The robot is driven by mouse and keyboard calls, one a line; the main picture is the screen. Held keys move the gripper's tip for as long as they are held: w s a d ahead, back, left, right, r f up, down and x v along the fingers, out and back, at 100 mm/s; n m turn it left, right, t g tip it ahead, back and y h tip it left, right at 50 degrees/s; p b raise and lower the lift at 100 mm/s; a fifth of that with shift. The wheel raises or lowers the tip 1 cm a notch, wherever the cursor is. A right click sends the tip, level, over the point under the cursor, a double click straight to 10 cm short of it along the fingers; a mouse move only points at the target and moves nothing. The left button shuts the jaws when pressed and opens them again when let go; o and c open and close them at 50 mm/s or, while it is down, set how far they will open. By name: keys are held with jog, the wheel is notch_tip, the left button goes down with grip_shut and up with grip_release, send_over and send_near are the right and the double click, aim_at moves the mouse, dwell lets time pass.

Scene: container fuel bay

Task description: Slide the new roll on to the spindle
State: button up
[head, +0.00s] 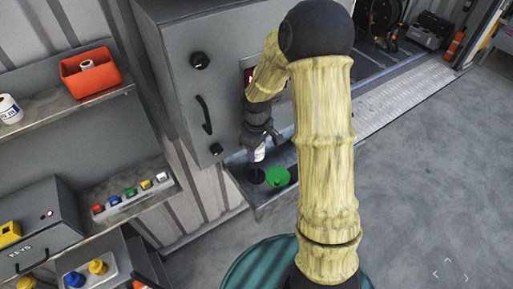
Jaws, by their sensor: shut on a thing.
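My gripper (260,142) is in front of the grey cabinet, low down, above a small grey ledge. It is shut on a small white thing (258,155) with a dark purplish edge, mostly hidden by the fingers; I cannot tell whether it is the new roll. A white roll with blue print (10,109) rests on the upper left shelf, cut by the picture edge. I cannot make out the spindle; my arm hides part of the cabinet front.
The ledge (270,200) bears a green disc (278,177) and a black round thing (256,175). The cabinet (185,80) has a handle and knobs. A red-orange bin (89,74) stands on the upper shelf (62,108). Coloured buttons (130,193) line a lower shelf. Open floor (430,180) lies right.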

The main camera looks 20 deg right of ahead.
jog(key=shift+f+b, duration=2.55)
jog(key=shift+f, duration=0.95)
jog(key=shift+f, duration=0.15)
jog(key=shift+f+b, duration=0.35)
jog(key=shift+f, duration=0.1)
jog(key=shift+f, duration=0.2)
jog(key=shift+f+b, duration=0.45)
jog(key=shift+f, duration=0.05)
jog(key=shift+f, duration=0.1)
jog(key=shift+f+b, duration=0.4)
jog(key=shift+f, duration=0.1)
jog(key=shift+f, duration=0.2)
